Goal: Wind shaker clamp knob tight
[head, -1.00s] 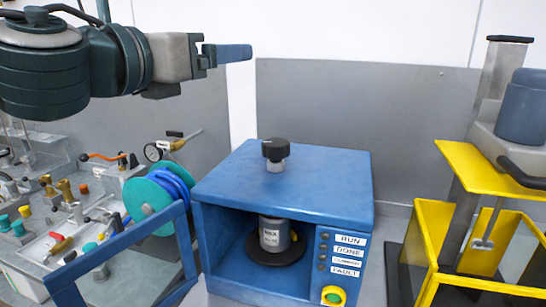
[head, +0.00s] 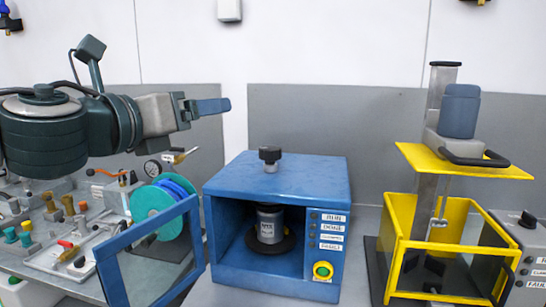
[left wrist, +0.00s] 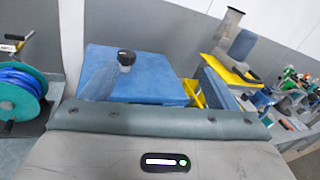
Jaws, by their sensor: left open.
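The shaker is a blue box (head: 225,183) with an open front. Its black clamp knob (head: 270,155) stands upright on a grey stem above the box top. A grey labelled can (head: 268,225) stands inside on a dark round plate. My left gripper (head: 212,106) is up and left of the knob, apart from it and empty. In the left wrist view, the knob (left wrist: 126,58) shows beyond my open left gripper (left wrist: 158,82), in the gap between its blue fingers. My right gripper is out of view.
The shaker's blue door frame (head: 150,250) swings out at front left. A teal reel with blue hose (head: 160,208) stands behind it. A yellow-framed mixer (head: 400,225) stands to the right. Another panelled unit (head: 518,255) is at far right. The space above the shaker is clear.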

